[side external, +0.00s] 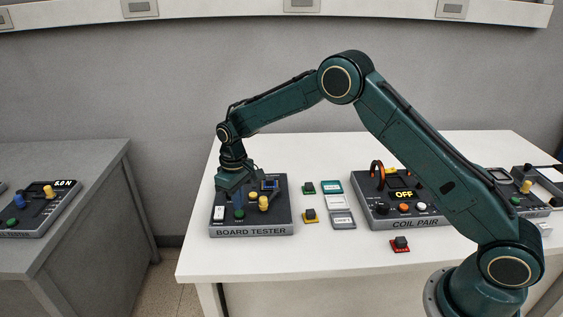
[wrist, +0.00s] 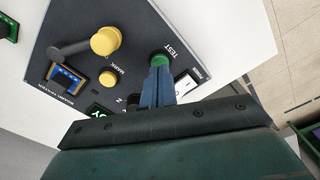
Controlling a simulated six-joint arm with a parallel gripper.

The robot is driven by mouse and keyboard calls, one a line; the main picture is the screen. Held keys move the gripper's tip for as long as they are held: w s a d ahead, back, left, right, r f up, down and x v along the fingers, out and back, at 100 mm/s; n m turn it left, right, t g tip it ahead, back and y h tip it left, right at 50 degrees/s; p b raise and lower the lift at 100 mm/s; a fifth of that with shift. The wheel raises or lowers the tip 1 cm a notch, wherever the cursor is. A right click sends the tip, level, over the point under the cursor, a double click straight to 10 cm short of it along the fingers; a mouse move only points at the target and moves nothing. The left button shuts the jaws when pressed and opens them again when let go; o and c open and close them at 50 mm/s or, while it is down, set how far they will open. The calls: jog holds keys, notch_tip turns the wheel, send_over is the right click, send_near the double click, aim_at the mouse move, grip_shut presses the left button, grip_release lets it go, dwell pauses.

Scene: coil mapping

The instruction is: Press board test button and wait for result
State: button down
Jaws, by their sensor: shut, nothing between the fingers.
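The board tester (side external: 277,218) is a dark box on the white table, with its name on the front edge. Its green TEST button (wrist: 161,58) shows in the wrist view just beyond my fingertips; it also shows in the side view (side external: 239,216). My gripper (side external: 238,207) points down over the front of the tester, its blue fingers together and empty. In the wrist view the fingertips (wrist: 160,70) overlap the button's near edge; I cannot tell whether they touch it. A small display (wrist: 103,111) with green lettering ending in Y is partly hidden by my gripper.
A white power switch (wrist: 187,84) sits close beside the fingers. The tester also carries a yellow-knobbed lever (wrist: 105,41), a yellow MARK button (wrist: 107,79) and a blue socket (wrist: 68,78). Small boards (side external: 310,214) and the coil pair unit (side external: 381,219), reading OFF, stand to the right.

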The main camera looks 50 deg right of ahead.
aim_at(239, 212)
jog(key=shift+f, duration=0.95)
dwell(0.9)
jog(key=shift+r, duration=3.2)
jog(key=shift+r, duration=0.15)
